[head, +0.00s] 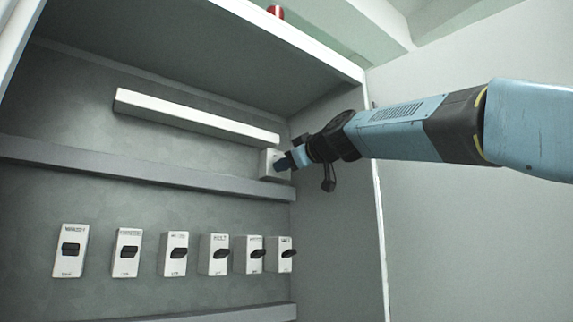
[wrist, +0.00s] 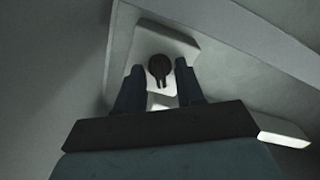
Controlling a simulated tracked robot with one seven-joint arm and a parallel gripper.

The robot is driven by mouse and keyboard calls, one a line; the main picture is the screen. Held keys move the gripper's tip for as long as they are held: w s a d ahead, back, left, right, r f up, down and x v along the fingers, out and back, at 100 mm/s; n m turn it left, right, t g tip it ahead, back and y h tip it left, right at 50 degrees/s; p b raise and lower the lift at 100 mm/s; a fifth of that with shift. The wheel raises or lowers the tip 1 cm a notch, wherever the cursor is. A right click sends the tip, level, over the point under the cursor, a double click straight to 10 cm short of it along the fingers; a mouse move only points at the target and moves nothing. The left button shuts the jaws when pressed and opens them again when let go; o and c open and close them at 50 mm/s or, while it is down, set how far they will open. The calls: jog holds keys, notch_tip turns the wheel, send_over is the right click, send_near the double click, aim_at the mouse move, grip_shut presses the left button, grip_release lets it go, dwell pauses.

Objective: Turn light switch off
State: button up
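A pale square switch plate (head: 267,166) is fixed to the back wall of the cabinet, near its right corner. My gripper (head: 282,163) is right at this plate and hides part of it in the head view. In the wrist view the plate (wrist: 168,38) bears a dark round knob (wrist: 159,65) with a short lever pointing down in the picture. My gripper (wrist: 159,68) is open there, with one dark finger on each side of the knob. I see gaps between fingers and knob; whether either touches is unclear.
A long white bar (head: 195,117) runs above left of the plate. A grey rail (head: 130,167) crosses just below. Several white breaker switches (head: 127,253) with dark levers line the wall lower down. The cabinet's right side wall (head: 335,220) is close to my gripper.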

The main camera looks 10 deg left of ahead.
jog(key=v, duration=1.3)
jog(key=shift+s+d, duration=0.15)
jog(key=shift+s, duration=0.05)
